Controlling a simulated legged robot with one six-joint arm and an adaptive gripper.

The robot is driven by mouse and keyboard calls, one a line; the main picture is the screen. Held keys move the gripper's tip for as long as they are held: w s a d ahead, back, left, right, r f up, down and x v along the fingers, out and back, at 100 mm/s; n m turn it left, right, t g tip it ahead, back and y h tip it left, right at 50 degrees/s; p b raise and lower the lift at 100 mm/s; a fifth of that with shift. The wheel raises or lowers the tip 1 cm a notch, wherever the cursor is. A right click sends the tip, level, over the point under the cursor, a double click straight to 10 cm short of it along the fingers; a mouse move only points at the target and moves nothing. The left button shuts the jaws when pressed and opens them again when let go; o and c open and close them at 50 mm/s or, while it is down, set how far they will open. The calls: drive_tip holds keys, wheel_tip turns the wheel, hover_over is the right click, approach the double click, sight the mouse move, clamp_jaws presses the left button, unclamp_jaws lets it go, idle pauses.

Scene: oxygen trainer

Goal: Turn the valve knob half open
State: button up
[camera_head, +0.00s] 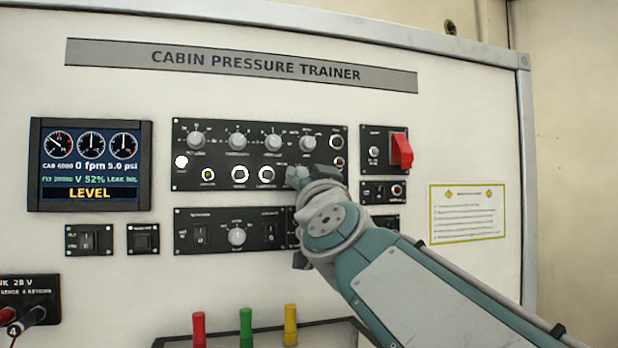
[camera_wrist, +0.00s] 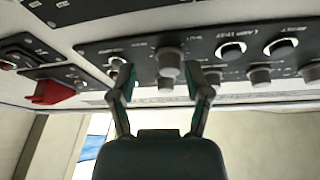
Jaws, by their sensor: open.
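A grey knob (camera_wrist: 170,62) on the black control panel (camera_head: 222,158) stands between and just beyond my fingertips in the wrist view. It is likely the valve knob, but its label is too blurred to read. My gripper (camera_wrist: 165,84) is open, one finger on each side of the knob's line, with nothing gripped. I cannot tell whether a finger touches the knob. In the head view my wrist covers the panel's lower right part and mostly hides this knob. The display (camera_head: 91,164) reads V 52% and LEVEL.
A row of grey knobs (camera_head: 237,141) sits higher on the panel. A raised red switch guard (camera_head: 401,150) is at the right; it also shows in the wrist view (camera_wrist: 54,93). A lower panel has another knob (camera_head: 237,236). Red, green and yellow handles (camera_head: 246,328) stand below.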

drive_tip(key=shift+w+a, duration=0.1)
drive_tip(key=shift+a, duration=0.85)
drive_tip(key=c, duration=0.3)
drive_tip(key=shift+d, duration=0.25)
drive_tip(key=c, duration=0.5)
drive_tip(key=shift+d, duration=0.3)
clamp_jaws()
drive_tip(key=shift+a, duration=0.15)
drive_tip(key=shift+r, duration=0.1)
drive_tip(key=o, duration=0.8)
unclamp_jaws()
